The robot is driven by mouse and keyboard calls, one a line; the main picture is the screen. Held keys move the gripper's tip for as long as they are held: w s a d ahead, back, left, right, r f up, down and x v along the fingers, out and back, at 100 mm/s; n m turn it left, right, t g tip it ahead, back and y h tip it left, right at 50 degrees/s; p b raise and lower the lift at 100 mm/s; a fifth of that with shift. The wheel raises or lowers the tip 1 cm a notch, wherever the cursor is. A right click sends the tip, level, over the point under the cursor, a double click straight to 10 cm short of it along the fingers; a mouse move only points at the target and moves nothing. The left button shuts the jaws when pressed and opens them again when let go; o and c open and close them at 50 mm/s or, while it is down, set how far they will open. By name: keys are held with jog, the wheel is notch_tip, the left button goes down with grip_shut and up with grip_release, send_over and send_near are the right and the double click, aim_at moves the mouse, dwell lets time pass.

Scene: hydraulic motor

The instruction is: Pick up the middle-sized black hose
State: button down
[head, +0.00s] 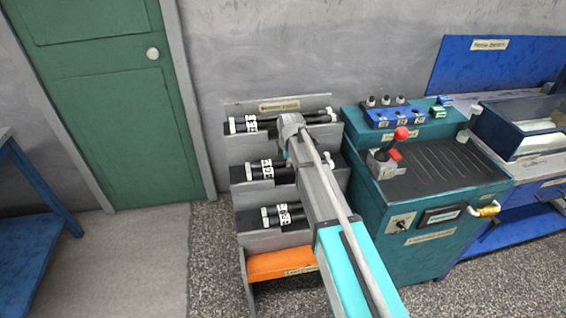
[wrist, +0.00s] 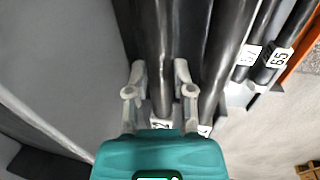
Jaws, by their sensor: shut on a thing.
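A stepped rack (head: 240,187) holds black hoses with white labels and pale ends on three tiers, longest at the top and shortest at the bottom. The middle-tier hoses (head: 258,171) are the middle-sized ones; my arm hides their right part in the head view. In the wrist view my gripper (wrist: 159,95) has one finger on each side of a black hose (wrist: 158,50) and is shut on it. The rack layout suggests this is a middle-tier hose. Its label is mostly hidden by the gripper body. My fingertips are hidden in the head view.
Another black hose (wrist: 222,60) lies close to the right of the held one. Lower hoses (wrist: 276,52) lie farther right. The floor (head: 150,250) at left is clear.

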jog(key=shift+s+r, duration=0.15)
jog(key=p+v, duration=0.2)
jog(key=shift+w+r+p, duration=0.1)
jog(key=shift+w+p, duration=0.2)
jog(key=s+r+p, duration=0.1)
jog(key=r+p, duration=0.1)
jog(key=s+r+p, duration=0.2)
jog(key=s+d+r+p, duration=0.1)
jog(key=r+p, duration=0.1)
jog(key=shift+s+d+r+p, duration=0.1)
jog(key=shift+s+r+p, duration=0.25)
jog(key=shift+s, duration=0.05)
jog(key=s+d+r+p, duration=0.2)
jog(key=s+r+p, duration=0.1)
jog(key=s, duration=0.5)
jog(key=shift+s+d+r+p, duration=0.2)
jog(key=shift+s+r+p, duration=0.15)
jog(key=shift+w+a, duration=0.1)
